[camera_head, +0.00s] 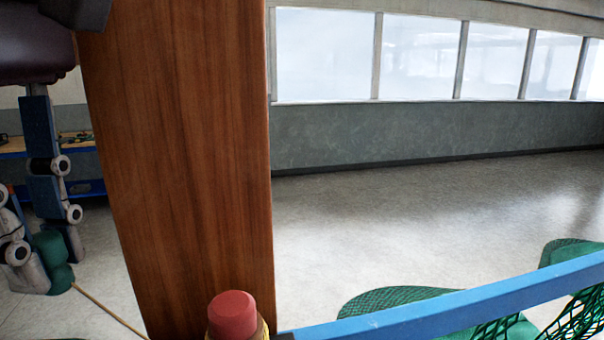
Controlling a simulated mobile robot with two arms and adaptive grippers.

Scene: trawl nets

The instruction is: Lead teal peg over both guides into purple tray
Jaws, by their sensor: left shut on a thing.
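The teal peg (53,262) is at the lower left, beside the wooden post. My left gripper (27,258) is shut on it and holds it above the pale floor. A thin tan cord (105,308) runs from the peg down to the right, to the bottom edge of the picture. One guide with a red rounded top (232,313) stands at the bottom centre. Tan cord shows at its side, but I cannot tell how far it goes around. The second guide, the purple tray and my right gripper are not in view.
A wide wooden post (185,160) stands right of the peg and blocks the view behind. A blue bar (450,308) slants across the lower right, with green netting (390,300) around it. A workbench (78,142) is at the back left. The floor beyond is clear.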

